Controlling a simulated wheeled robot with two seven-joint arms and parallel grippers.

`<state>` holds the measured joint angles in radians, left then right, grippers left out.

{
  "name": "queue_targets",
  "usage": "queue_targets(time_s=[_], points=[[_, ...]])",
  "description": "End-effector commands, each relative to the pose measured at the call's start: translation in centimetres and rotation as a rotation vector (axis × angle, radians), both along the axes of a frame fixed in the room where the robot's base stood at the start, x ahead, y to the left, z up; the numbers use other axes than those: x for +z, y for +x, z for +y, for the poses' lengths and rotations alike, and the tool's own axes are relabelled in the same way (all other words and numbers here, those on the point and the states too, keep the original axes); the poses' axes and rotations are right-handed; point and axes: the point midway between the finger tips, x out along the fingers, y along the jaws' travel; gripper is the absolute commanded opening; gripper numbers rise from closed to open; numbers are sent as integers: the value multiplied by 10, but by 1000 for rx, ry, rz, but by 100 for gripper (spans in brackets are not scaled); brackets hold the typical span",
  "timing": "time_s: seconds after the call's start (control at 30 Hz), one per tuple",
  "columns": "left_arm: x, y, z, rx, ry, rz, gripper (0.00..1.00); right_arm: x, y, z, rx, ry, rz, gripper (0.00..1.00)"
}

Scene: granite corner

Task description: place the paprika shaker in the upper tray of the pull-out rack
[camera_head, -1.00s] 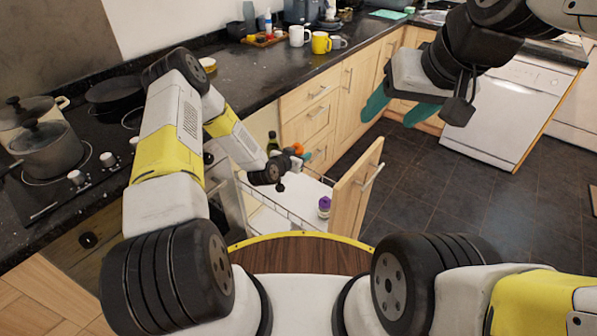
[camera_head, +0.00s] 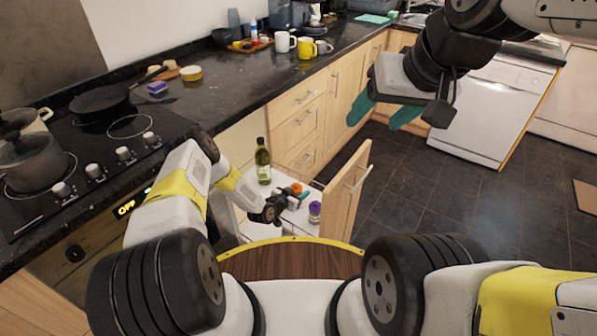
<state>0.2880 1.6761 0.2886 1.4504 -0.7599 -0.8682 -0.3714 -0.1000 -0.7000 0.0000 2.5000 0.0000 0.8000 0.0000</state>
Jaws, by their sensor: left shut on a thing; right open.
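The pull-out rack stands open behind its wooden front (camera_head: 345,194). Its white tray floor (camera_head: 297,215) is partly hidden by my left arm. My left gripper (camera_head: 291,199) is over the rack and shut on a small shaker with an orange top (camera_head: 296,188), probably the paprika shaker; its label is too small to read. I cannot tell whether the shaker touches the tray. A purple-capped jar (camera_head: 315,209) stands in the rack close to the front panel, just right of the gripper.
A green bottle (camera_head: 263,163) stands upright at the rack's far left. Wooden drawers (camera_head: 298,130) adjoin the rack. Pots and a pan (camera_head: 98,100) occupy the hob. The tiled floor at right is clear.

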Motion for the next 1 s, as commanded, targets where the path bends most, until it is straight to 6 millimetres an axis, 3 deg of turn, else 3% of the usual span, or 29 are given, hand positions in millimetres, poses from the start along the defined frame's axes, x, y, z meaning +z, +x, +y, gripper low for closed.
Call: queue_targets(time_s=[0.4,0.43,0.5,0.53,0.9,1.0], points=[[-6,0,0,1,0,-2,0,0,0,0,0,0,0,62],[-5,0,0,0,-1,-1,46,0,0,0,0,0,0,62],[-5,0,0,0,-1,-1,60,0,0,0,0,0,0,62],[-5,0,0,0,-1,-1,62,0,0,0,0,0,0,62],[-1,0,1,1,0,-2,62,0,0,0,0,0,0,62],[3,-9,7,0,0,0,62,0,0,0,0,0,0,62]])
